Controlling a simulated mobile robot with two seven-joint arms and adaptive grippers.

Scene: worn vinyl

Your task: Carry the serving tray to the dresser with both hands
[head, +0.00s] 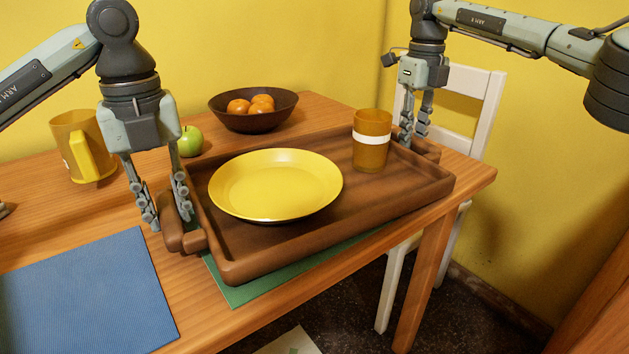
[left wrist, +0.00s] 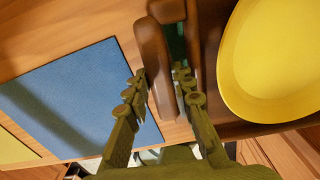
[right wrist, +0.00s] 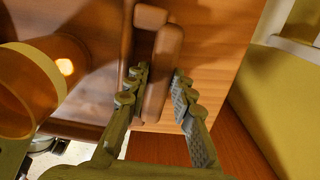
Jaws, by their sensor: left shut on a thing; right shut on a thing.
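The brown wooden serving tray (head: 345,228) is over the near right part of the table, above a green mat (head: 235,292). I cannot tell whether it touches the mat. It looks about level and bears a yellow plate (head: 275,185) and an amber cup (head: 372,140) with a white band, upright. My left gripper (head: 168,215) is shut on the tray's left handle (left wrist: 155,65). My right gripper (head: 413,138) is shut on the far right handle (right wrist: 162,75), partly hidden in the head view. No dresser is clearly recognisable.
On the table (head: 330,107) are a bowl of oranges (head: 252,112), a green apple (head: 190,141), a yellow mug (head: 85,147) and a blue mat (head: 85,300). A white chair (head: 470,100) stands behind the right end. Brown wood (head: 600,300) shows at the right edge.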

